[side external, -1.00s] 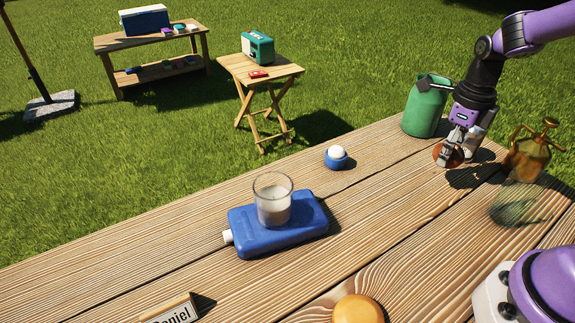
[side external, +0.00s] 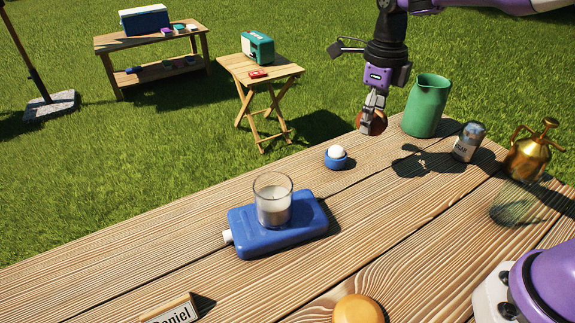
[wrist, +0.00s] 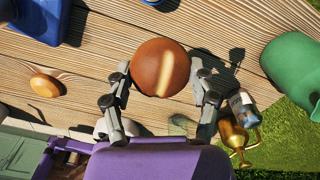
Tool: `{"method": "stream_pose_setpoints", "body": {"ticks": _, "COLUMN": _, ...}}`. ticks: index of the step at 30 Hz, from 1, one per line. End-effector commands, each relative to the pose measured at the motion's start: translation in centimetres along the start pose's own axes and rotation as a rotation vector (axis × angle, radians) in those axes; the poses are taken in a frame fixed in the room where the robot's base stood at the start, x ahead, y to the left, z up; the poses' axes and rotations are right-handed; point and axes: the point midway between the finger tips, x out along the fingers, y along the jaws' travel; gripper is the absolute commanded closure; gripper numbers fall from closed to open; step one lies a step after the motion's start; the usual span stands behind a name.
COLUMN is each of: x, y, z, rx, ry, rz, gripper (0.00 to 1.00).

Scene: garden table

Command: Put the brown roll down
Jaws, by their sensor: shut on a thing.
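The brown roll (side external: 372,122) is round, with a pale stripe across its top that shows in the wrist view (wrist: 152,72). My gripper (side external: 374,108) is shut on it. In the wrist view, the two fingers (wrist: 160,80) press the roll from both sides. The roll hangs in the air near the far edge of the wooden table (side external: 400,215). A shadow of the arm lies on the boards to the right of it.
A green jug (side external: 427,105), a can (side external: 468,142), a brass sprayer (side external: 530,150) and a clear glass (side external: 515,203) stand at right. A blue egg cup with an egg (side external: 336,158) and a blue flask (side external: 265,238) bearing a glass (side external: 272,200) are left. A yellow-orange round thing (side external: 358,309) lies in front.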

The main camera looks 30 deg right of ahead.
Motion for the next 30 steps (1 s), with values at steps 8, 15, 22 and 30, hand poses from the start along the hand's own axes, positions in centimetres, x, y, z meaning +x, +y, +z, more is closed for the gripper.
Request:
{"method": "stream_pose_setpoints", "body": {"ticks": 8, "x": 3.6, "y": -5.7, "z": -0.8, "rx": 0.002, "ry": 0.004, "rz": 0.003, "gripper": 0.61}}
{"method": "stream_pose_setpoints", "body": {"ticks": 15, "x": 6.5, "y": -10.4, "z": -1.6, "rx": -0.002, "ry": 0.001, "rz": 0.001, "gripper": 0.61}}
{"method": "stream_pose_setpoints", "body": {"ticks": 22, "x": 8.4, "y": -11.3, "z": -1.8, "rx": -0.005, "ry": 0.003, "rz": 0.002, "gripper": 0.61}}
{"method": "stream_pose_setpoints", "body": {"ticks": 30, "x": 11.0, "y": -11.3, "z": -1.7, "rx": -0.004, "ry": 0.000, "rz": 0.000, "gripper": 0.61}}
